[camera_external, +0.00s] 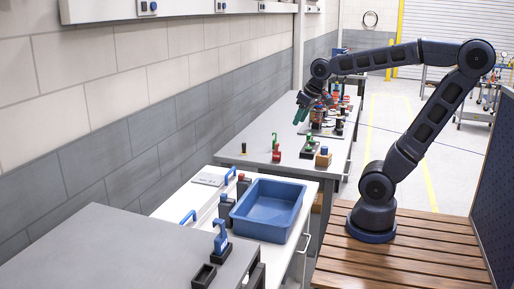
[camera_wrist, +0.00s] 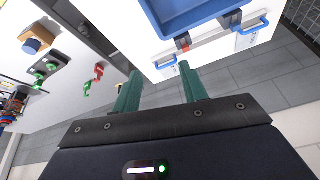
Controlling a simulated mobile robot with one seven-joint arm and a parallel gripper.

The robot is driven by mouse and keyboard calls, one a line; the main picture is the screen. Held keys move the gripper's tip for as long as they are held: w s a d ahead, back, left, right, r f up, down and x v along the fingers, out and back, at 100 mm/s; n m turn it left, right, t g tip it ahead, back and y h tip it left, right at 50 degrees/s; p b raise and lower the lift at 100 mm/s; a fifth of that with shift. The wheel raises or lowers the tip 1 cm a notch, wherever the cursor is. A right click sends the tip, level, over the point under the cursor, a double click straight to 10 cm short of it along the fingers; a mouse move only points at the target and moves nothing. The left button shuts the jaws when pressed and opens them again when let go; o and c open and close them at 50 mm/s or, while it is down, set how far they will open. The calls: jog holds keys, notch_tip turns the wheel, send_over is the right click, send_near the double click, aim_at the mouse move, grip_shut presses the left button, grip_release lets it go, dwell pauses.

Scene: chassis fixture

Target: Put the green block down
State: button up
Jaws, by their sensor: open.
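My gripper (camera_external: 301,112) is raised over the far part of the grey bench in the external view. In the wrist view its two green fingers (camera_wrist: 158,92) stand apart with nothing between them. A small green piece (camera_external: 274,141) is at the bench's left side, close to a red hook-shaped piece (camera_external: 276,155). In the wrist view the green piece (camera_wrist: 87,89) lies left of the fingers, by the red piece (camera_wrist: 99,71). Other green pieces (camera_wrist: 40,76) sit on a dark holder further left. I cannot tell which, if any, is the green block.
A blue bin (camera_external: 268,229) stands on a white cabinet in front of the grey bench (camera_external: 225,150). A wooden block (camera_external: 323,159) with a blue top is near the bench's right edge. Several cluttered parts stand under the arm.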

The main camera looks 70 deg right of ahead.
jog(key=s+a+f+n, duration=0.2)
jog(key=s+a, duration=0.3)
jog(key=s, duration=0.2)
jog(key=shift+s+a+f+n, duration=0.2)
jog(key=shift+s+f+n, duration=0.1)
jog(key=shift+s, duration=0.1)
dwell(0.8)
